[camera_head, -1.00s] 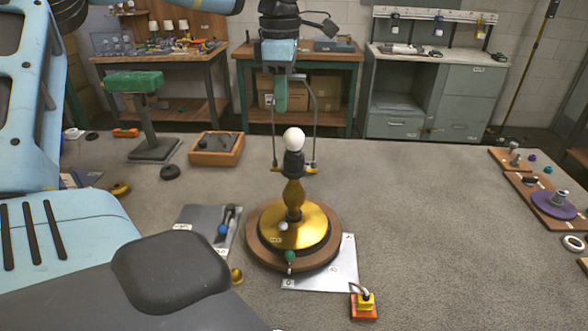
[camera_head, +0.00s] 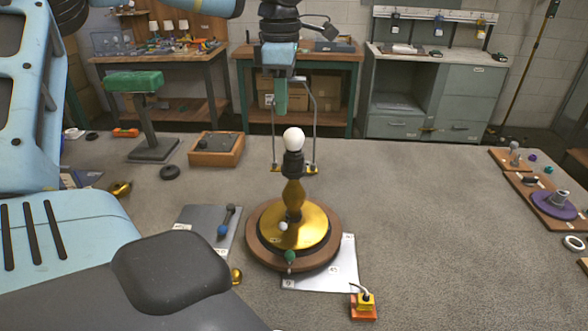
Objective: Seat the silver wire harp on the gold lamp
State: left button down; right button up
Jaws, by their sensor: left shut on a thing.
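The gold lamp (camera_head: 293,195) stands upright on a round wooden base (camera_head: 262,255), with a black socket and a white bulb (camera_head: 294,139) on top. The silver wire harp (camera_head: 316,120) hangs upright around the bulb, one leg on each side. Its lower ends are level with the bottom of the socket, by small gold pieces (camera_head: 311,170). I cannot tell whether the ends touch these. My left gripper (camera_head: 281,98) points down above the bulb and is shut on the top of the harp. My right gripper is not in view.
A grey plate with a blue-knobbed tool (camera_head: 223,230) lies left of the lamp, and a white sheet (camera_head: 345,272) lies under its right side. An orange-and-yellow block (camera_head: 363,305) is in front. A wooden tray (camera_head: 218,160) is behind left. The table's right middle is clear.

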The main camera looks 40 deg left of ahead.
pick_arm(q)
jog(key=shift+f, duration=0.1)
dwell(0.3)
jog(key=c, duration=1.2)
grip_release()
jog(key=shift+c, duration=0.2)
notch_tip(320, 180, up, 8)
jog(key=shift+s+d+f, duration=0.1)
